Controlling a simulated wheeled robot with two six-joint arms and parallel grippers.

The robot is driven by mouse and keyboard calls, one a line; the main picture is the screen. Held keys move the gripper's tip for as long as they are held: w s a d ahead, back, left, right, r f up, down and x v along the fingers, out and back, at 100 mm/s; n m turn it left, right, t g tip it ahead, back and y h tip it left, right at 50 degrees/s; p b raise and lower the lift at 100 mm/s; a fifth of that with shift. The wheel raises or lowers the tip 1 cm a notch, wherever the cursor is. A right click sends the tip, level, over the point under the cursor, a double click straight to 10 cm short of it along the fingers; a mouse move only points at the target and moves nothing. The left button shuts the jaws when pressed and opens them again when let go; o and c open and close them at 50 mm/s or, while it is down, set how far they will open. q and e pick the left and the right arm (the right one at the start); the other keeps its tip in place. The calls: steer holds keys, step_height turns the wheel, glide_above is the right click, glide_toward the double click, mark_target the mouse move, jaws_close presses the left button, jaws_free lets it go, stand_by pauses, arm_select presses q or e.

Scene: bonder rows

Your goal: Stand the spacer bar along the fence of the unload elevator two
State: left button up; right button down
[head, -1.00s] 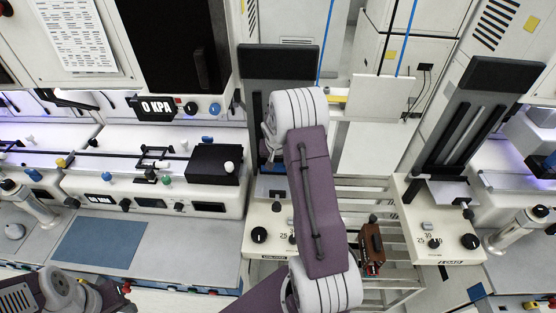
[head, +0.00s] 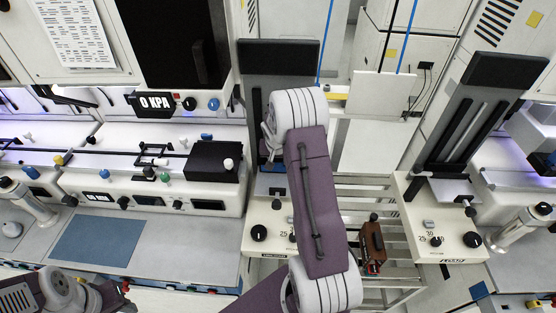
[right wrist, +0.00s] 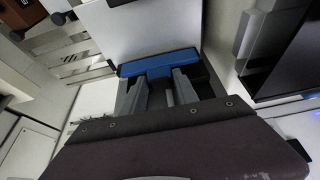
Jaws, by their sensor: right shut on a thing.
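A blue bar (right wrist: 160,62), which I take for the spacer bar, lies across the tips of my right gripper (right wrist: 158,80) in the right wrist view. The gripper is shut on it, and a pale flat surface is just beyond. In the head view my right gripper (head: 268,148) is largely hidden behind my arm, in front of the left elevator tower (head: 279,55). A bit of blue (head: 278,168) shows below it, above that tower's white base (head: 262,220). The fence cannot be made out. Only part of my left arm shows at lower left; its gripper is out of view.
A second elevator tower (head: 470,130) stands at right on its own white base (head: 430,240). A slatted metal frame (head: 395,195) lies between the towers, with a brown box (head: 372,246) over it. A white machine (head: 150,185) and a blue mat (head: 97,241) are at left.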

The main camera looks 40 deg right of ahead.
steer(key=shift+f, duration=0.15)
steer(key=shift+f+b, duration=0.75)
steer(key=shift+b, duration=0.15)
steer(key=c, duration=0.9)
jaws_free()
steer(key=shift+o, duration=0.2)
steer(key=b+v, duration=0.1)
steer(key=v, duration=0.8)
steer(key=shift+b, duration=0.35)
